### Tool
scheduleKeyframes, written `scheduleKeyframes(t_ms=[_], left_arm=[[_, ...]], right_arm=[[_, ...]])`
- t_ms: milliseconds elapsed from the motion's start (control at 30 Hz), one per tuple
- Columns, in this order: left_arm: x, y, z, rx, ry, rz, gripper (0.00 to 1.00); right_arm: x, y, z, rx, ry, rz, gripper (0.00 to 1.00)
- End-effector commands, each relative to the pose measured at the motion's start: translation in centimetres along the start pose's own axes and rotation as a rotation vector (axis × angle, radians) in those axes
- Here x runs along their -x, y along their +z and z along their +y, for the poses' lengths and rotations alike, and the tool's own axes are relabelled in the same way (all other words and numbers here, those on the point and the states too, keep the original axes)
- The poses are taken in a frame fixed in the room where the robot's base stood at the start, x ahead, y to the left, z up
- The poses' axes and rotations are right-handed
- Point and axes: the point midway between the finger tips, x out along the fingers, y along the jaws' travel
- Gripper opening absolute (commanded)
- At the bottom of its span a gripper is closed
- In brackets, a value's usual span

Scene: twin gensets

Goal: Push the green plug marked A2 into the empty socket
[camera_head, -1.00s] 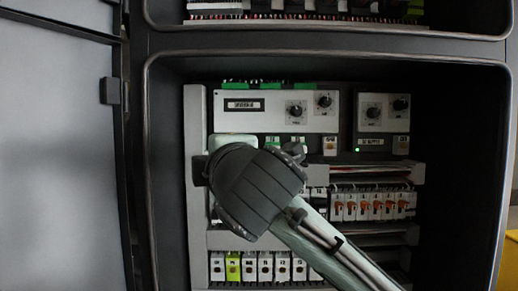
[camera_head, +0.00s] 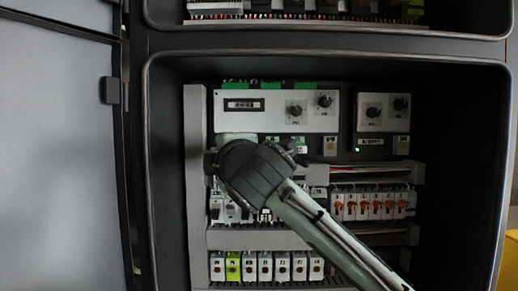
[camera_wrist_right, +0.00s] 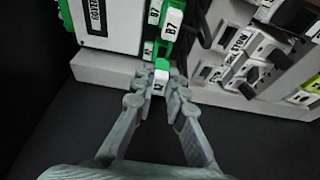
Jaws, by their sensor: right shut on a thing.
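In the right wrist view, my right gripper (camera_wrist_right: 161,86) is shut on a small green plug (camera_wrist_right: 161,65) with a white label (camera_wrist_right: 160,78) that appears to read A2. The plug points toward the lower edge of a white-faced controller module (camera_wrist_right: 112,22). In the head view, my dark wrist (camera_head: 252,172) covers the area below the controller (camera_head: 275,117) and hides the fingertips and plug. My left gripper is not in view.
The cabinet's frame (camera_head: 330,54) surrounds the panel, with an open grey door (camera_head: 55,150) at left. Orange-switched breakers (camera_head: 372,205) stand right of my arm. A lower row of white terminals (camera_head: 265,266) includes one yellow-green terminal (camera_head: 233,267). Trunking (camera_wrist_right: 130,72) runs beneath the modules.

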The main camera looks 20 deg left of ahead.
Motion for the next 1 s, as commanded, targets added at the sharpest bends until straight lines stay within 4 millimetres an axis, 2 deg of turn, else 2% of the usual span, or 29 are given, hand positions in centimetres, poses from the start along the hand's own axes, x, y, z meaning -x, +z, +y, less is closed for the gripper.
scheduleKeyframes(t_ms=[500, 1000], left_arm=[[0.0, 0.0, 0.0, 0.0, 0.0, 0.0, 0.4], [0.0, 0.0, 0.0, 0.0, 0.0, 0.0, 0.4]], right_arm=[[-0.1, 0.0, 0.0, 0.0, 0.0, 0.0, 0.0], [-1.2, 0.3, 0.1, -0.002, -0.003, 0.0, 0.0]])
